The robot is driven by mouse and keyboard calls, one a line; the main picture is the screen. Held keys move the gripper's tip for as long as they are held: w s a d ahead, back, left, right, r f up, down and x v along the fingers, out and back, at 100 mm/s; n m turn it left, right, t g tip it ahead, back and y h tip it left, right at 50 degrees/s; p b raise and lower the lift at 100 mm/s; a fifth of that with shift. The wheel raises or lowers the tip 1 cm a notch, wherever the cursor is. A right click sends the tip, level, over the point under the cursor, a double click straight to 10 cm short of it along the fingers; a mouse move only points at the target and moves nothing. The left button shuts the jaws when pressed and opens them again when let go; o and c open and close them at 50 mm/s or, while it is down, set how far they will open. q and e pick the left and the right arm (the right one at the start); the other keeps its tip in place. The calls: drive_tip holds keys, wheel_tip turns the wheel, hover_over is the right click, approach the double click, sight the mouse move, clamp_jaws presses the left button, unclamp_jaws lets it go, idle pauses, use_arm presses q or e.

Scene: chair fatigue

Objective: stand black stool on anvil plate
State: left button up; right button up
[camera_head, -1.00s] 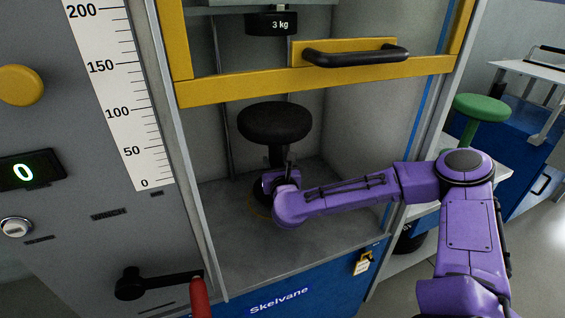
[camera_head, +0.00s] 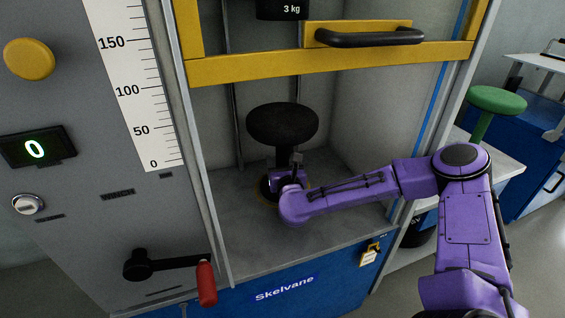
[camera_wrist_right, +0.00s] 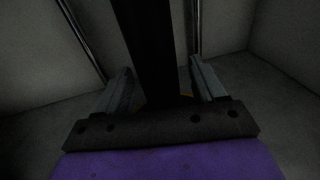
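The black stool (camera_head: 282,122) stands upright inside the test cabinet, with a round dark seat on a black column. Its foot is low on the cabinet floor, largely hidden behind my right gripper. A bit of yellow edging, perhaps of the anvil plate (camera_head: 262,195), shows beside the foot; whether the foot sits fully on the plate cannot be told. My right gripper (camera_head: 296,162) is at the column below the seat. In the right wrist view its two grey fingers (camera_wrist_right: 162,82) stand apart on either side of the black column (camera_wrist_right: 152,40), with gaps visible. My left gripper is out of view.
A 3 kg weight (camera_head: 283,9) hangs above the seat. The raised yellow-framed door (camera_head: 250,68) has a black handle (camera_head: 368,37). A red-handled crank (camera_head: 206,283) is at front left. A green stool (camera_head: 497,99) stands outside at right. The cabinet floor's front is clear.

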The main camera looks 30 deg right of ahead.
drive_tip(key=shift+r, duration=0.1)
drive_tip(key=shift+s+a, duration=0.15)
drive_tip(key=shift+s, duration=0.1)
drive_tip(key=v, duration=1.1)
drive_tip(key=shift+s, duration=0.25)
